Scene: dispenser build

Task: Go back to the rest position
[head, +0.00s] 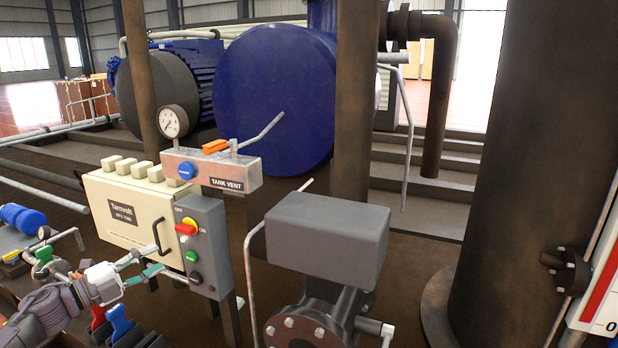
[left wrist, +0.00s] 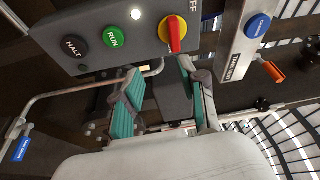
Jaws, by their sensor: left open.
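My left gripper (head: 158,264) is at the lower left of the head view, in front of the cream cabinet and left of the grey control box (head: 206,240). Its teal fingers are apart with nothing seen between them. In the left wrist view the open fingers (left wrist: 158,82) point towards the control box underside. That box carries a red and yellow selector (left wrist: 173,35), a green RUN button (left wrist: 115,37) and a black HALT button (left wrist: 75,46). My right gripper is in neither view.
A TANK VENT bar (head: 225,172) with a blue button, orange lever and gauge (head: 172,122) stands above the box. The cream cabinet (head: 125,222) is behind the gripper. A grey housing (head: 326,238) and thick brown column (head: 505,170) stand to the right. Valves with coloured handles crowd the lower left.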

